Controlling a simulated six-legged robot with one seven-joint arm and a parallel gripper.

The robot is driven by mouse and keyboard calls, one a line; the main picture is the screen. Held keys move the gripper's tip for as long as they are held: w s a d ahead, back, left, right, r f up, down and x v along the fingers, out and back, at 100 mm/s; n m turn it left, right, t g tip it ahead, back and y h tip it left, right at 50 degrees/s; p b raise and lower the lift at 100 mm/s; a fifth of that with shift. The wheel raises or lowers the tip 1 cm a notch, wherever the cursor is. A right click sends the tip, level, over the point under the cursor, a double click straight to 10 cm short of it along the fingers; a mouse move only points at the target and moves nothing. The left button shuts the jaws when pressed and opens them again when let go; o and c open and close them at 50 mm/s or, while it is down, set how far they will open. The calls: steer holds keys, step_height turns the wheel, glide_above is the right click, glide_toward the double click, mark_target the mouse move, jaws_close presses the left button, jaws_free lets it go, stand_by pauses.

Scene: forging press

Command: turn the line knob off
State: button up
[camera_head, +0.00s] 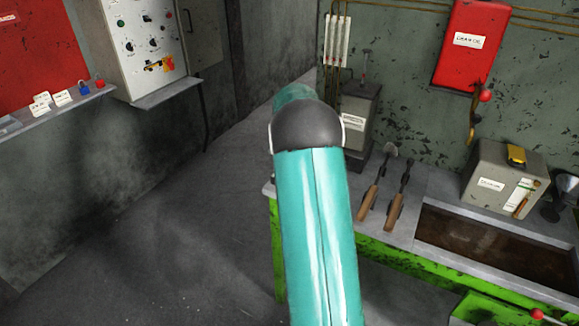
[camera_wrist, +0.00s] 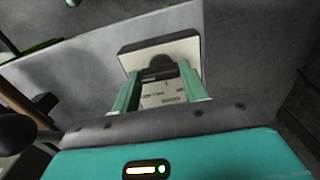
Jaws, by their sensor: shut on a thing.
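In the wrist view, my gripper (camera_wrist: 162,82) has its two green fingers on either side of a dark knob (camera_wrist: 158,73), shut on it. The knob sits on a pale plate (camera_wrist: 130,58) with printed labels, fixed to a grey surface. Part of the knob and plate is hidden by the fingers, and which way the knob points is unclear. In the head view my teal arm covers the gripper and the knob.
A green bench (camera_head: 264,222) carries two wood-handled tools (camera_head: 370,192), a grey box (camera_head: 490,172) and a sunken tray (camera_head: 434,226). A grey unit (camera_head: 357,112) stands behind my arm. A control cabinet (camera_head: 120,72) hangs at upper left. The floor at left is clear.

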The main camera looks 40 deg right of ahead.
steer(key=o, duration=1)
step_height(320, 180, up, 14)
steer(key=shift+f, duration=0.1)
